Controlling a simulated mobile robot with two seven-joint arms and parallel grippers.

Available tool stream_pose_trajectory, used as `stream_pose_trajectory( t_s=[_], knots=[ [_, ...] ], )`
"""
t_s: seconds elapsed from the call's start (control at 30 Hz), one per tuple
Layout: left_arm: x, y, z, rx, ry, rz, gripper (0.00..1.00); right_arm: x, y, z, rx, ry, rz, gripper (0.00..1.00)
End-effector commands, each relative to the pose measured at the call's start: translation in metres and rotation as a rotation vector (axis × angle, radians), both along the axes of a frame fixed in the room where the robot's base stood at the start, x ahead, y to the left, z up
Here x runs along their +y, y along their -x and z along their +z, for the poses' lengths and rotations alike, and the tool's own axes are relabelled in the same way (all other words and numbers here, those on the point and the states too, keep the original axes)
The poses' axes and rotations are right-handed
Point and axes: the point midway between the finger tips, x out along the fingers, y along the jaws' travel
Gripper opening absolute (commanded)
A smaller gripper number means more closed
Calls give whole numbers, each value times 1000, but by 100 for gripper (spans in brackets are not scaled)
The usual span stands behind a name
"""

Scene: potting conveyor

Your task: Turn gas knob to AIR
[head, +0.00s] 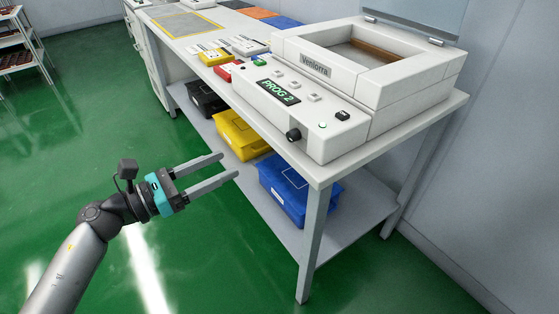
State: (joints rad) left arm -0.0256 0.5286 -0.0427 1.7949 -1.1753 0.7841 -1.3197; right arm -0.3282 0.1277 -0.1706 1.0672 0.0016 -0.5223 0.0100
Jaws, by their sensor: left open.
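A black gas knob (294,136) sits on the front face of the white machine (350,140), near its right end. Its labels and pointer setting are too small to read. The machine's display (279,92) reads PROG 2. My left gripper (230,165) is open and empty, in front of the table and to the left of the knob, apart from it. Its two fingers point right. My right gripper is not in view.
The white table's (318,177) front edge lies between my gripper and the machine. Blue (285,195), yellow (240,140) and black bins (205,100) stand on the lower shelf. Small coloured boxes (216,57) sit left of the machine. Its lid (420,12) is raised.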

Motion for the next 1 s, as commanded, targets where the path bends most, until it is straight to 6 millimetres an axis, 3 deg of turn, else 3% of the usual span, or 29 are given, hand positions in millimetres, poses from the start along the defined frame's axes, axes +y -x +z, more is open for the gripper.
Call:
stream_pose_trajectory(
  t_s=[0.17,0.7,1.0],
  knots=[
    [-10,-2,4,-44,-42,-21,63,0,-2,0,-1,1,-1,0],
    [-96,-66,3,-38,-33,-18,63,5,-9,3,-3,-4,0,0],
    [-123,-86,3,-36,-37,-16,63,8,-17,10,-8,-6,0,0]
  ],
)
